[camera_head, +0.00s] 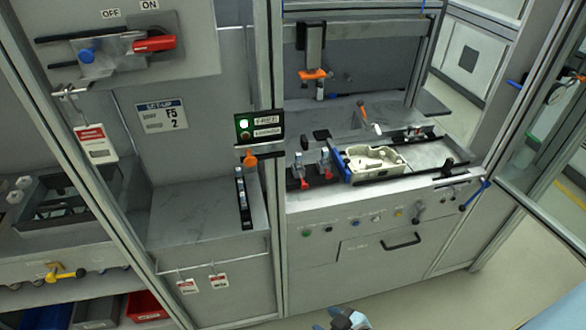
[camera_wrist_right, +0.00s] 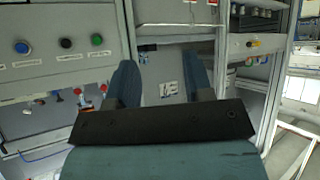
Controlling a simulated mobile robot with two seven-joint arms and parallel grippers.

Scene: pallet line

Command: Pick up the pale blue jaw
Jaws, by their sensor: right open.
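Small pale blue pieces that look like jaws stand in a narrow black rack (camera_head: 246,218) on the grey ledge left of the machine; the upper one (camera_head: 239,184) is small in the head view. Which piece is the pale blue jaw I cannot tell for certain. My right gripper shows in the right wrist view (camera_wrist_right: 160,80), two teal fingers wide apart with nothing between them. Part of a gripper, apparently the right one, shows at the bottom edge of the head view (camera_head: 343,319), well short of the rack. My left gripper is not in view.
Two clamps with red levers (camera_head: 304,183) and a cream housing (camera_head: 372,161) sit on the machine bed. A blue plate (camera_head: 341,166) stands beside the housing. The ledge (camera_head: 195,215) is clear left of the rack. Frame posts (camera_head: 270,130) flank the openings.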

